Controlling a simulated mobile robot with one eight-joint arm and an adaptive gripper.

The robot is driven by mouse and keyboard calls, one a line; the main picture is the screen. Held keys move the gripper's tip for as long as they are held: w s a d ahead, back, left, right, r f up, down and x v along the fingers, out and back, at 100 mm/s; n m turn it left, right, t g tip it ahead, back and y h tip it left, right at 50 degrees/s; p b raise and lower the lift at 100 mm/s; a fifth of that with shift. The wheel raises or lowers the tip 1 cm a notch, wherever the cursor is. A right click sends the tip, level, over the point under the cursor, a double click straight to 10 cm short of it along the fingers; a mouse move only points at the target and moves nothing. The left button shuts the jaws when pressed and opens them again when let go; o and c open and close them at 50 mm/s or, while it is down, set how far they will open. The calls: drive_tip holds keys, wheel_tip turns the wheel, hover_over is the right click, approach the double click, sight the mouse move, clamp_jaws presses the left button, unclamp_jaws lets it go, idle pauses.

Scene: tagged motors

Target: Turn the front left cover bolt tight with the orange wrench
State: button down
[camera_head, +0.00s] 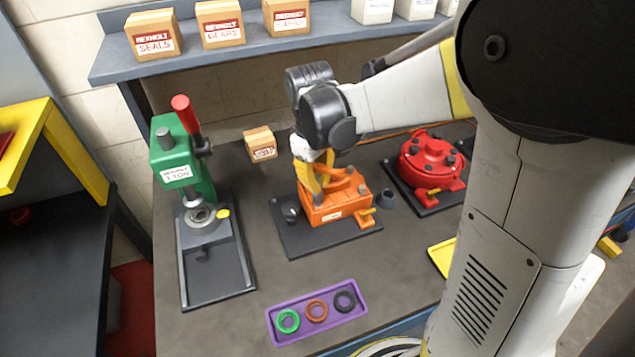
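An orange motor (323,213) with a small white tag on its front stands on a dark base plate (310,243) in the middle of the bench. My gripper (318,190) points down at the top of this motor, with its yellow fingers at or just above the cover. I cannot tell whether the fingers are open or shut, or whether they hold anything. My wrist and fingers hide much of the cover, and I cannot make out the front left cover bolt. I cannot clearly tell the orange wrench from the orange motor parts.
A red motor (428,162) stands right of the orange one. A green press (185,165) stands left. A purple tray (281,336) with green, orange and black rings lies in front. A small box (260,146) is behind; a shelf (222,58) holds boxes above.

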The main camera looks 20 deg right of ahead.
drive_tip(key=n, duration=0.5)
drive_tip(key=shift+n, duration=0.3)
drive_tip(key=n, duration=0.5)
drive_tip(key=shift+t, duration=0.3)
drive_tip(key=shift+f, duration=0.15)
drive_tip(key=shift+f+b, duration=0.35)
drive_tip(key=shift+b, duration=0.1)
drive_tip(key=shift+s+f, duration=0.2)
drive_tip(key=shift+s, duration=0.1)
drive_tip(key=shift+r, duration=0.25)
drive_tip(key=shift+w, duration=0.15)
